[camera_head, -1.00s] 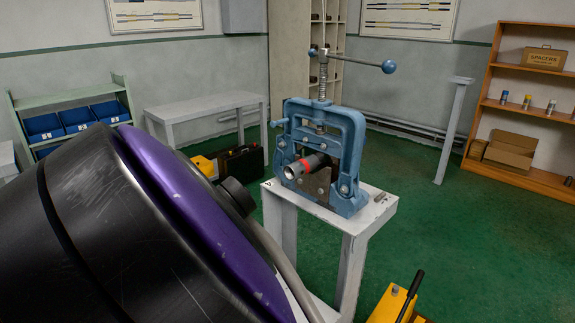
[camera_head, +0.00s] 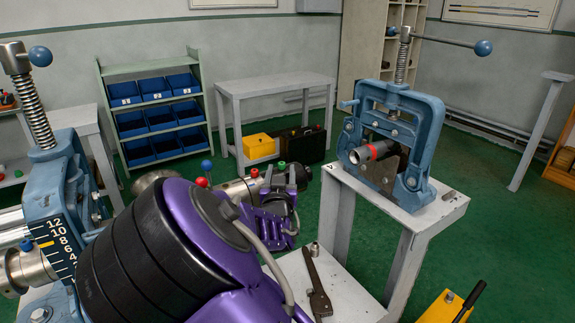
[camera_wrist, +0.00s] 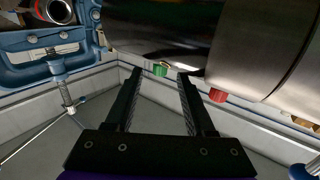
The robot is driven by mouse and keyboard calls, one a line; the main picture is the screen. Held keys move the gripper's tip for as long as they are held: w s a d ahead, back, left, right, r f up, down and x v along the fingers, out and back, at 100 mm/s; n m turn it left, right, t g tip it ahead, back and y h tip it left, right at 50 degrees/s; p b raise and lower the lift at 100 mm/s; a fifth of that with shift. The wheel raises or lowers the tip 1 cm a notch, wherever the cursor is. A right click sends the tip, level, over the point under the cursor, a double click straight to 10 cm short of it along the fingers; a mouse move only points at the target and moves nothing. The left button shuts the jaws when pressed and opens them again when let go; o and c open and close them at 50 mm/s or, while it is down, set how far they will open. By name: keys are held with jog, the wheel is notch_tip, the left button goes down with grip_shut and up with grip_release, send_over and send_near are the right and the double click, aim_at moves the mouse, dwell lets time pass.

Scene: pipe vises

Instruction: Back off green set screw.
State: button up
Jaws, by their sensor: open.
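The green set screw (camera_wrist: 160,69) shows in the wrist view as a small green piece beside a large bare metal cylinder (camera_wrist: 160,32). My gripper (camera_wrist: 160,76) is open, with its two dark fingertips on either side of the screw in that view. I cannot tell whether the fingers reach around it or stop short. In the head view a small green top (camera_head: 282,163) shows by my gripper, and the metal body (camera_head: 235,188) is partly hidden by my arm. A red screw (camera_wrist: 217,95) sits farther along the cylinder, and it also shows in the head view (camera_head: 254,172).
Another blue vise (camera_head: 65,190) is close at left. A pipe wrench (camera_head: 318,290) lies on the low white surface. Further knobs, blue (camera_head: 207,165) and red (camera_head: 201,182), stand nearby.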

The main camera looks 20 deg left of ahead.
aim_at(282, 167)
jog(key=shift+x, duration=1.95)
grip_shut()
